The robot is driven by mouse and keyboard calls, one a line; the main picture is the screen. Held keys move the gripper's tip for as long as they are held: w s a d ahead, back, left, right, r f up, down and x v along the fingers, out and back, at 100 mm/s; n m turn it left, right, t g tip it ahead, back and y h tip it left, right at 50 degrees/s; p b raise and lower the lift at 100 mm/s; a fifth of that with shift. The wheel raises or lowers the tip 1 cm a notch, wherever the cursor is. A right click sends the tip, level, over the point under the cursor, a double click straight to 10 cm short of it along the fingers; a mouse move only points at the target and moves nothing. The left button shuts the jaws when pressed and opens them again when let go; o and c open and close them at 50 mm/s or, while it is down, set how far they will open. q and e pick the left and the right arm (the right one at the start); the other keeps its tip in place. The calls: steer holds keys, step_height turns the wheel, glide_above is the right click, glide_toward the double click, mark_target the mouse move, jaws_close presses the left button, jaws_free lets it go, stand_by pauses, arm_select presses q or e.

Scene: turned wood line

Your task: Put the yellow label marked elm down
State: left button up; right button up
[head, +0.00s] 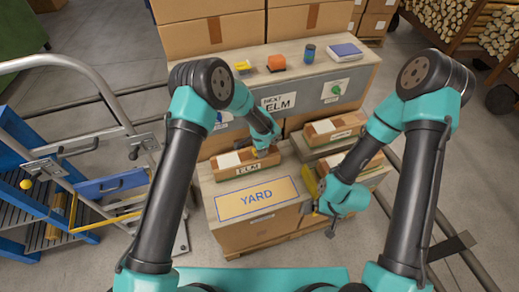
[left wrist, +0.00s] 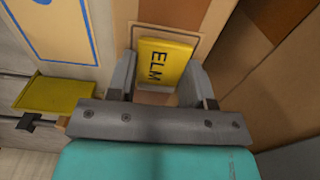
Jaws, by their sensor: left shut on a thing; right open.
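The yellow label marked ELM (left wrist: 165,60) is between the fingers of my left gripper (left wrist: 162,82) in the left wrist view. That gripper is shut on it, above a tan surface with a brown outlined area; I cannot tell whether the label touches it. In the head view my left gripper (head: 266,150) is over the long wooden box with an ELM plate (head: 248,168), and the label is mostly hidden there. My right gripper (head: 318,209) is open at the bench's right front, beside a yellow flat piece (head: 309,181).
A panel marked YARD (head: 257,198) lies bare in front of the ELM box. Other long boxes (head: 334,128) stand to the right. Behind is a shelf with a sign reading NEXT ELM (head: 280,102), an orange block (head: 276,63) and a dark blue can (head: 309,53).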

arm_select(q)
steer(key=shift+s+f, duration=0.1)
steer(key=shift+f, duration=0.4)
steer(key=o, duration=0.6)
steer(key=shift+a+f, duration=0.1)
steer(key=shift+f, duration=0.05)
steer(key=shift+o, duration=1.4)
steer(key=shift+s, duration=0.15)
step_height(320, 180, up, 13)
steer(key=shift+w, duration=0.25)
